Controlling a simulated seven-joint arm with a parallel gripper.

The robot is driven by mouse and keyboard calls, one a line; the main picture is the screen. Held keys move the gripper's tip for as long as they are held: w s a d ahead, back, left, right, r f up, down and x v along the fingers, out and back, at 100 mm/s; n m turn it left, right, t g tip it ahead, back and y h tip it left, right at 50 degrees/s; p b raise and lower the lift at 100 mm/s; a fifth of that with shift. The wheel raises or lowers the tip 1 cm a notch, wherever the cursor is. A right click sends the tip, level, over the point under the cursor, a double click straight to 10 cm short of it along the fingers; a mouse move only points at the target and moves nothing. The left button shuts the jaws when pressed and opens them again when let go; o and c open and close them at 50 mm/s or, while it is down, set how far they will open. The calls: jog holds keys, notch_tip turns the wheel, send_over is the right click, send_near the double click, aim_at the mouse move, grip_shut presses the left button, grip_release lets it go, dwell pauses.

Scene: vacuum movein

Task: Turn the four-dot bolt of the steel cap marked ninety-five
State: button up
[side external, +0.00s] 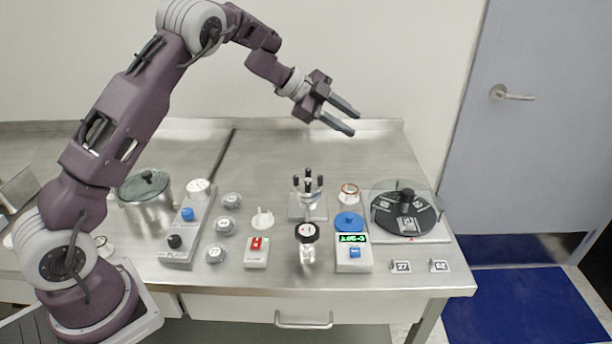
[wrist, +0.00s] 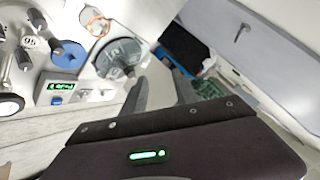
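The steel cap marked 95 shows at the left of the wrist view (wrist: 31,42), with several black-topped bolts standing around it. In the side view the same fixture (side external: 308,198) stands in the middle of the bench with its black bolt tops upright. The dots on the bolts are too small to make out, so I cannot tell which one has four. My gripper (side external: 352,121) is open and empty, high above the back right of the bench, well up and to the right of the cap. Its two fingers, apart, also show in the wrist view (wrist: 160,82).
A blue disc (side external: 349,221) and a green-display box (side external: 353,253) stand right of the fixture. A black-handled valve (side external: 307,232) is in front. A clear-covered dark rotor (side external: 407,212) is farther right; a switch box (side external: 257,252) and pot (side external: 146,190) are left. Space above the bench is clear.

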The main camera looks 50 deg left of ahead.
jog(key=s+f+m+g, duration=0.2)
jog(key=s+f+g, duration=0.15)
jog(key=s, duration=0.25)
jog(key=g+y, duration=0.2)
jog(key=g, duration=0.3)
send_near(308, 183)
jog(key=x, duration=0.8)
jog(key=shift+f, duration=0.15)
jog(key=shift+d+f, duration=0.15)
jog(key=shift+f, duration=0.1)
grip_shut()
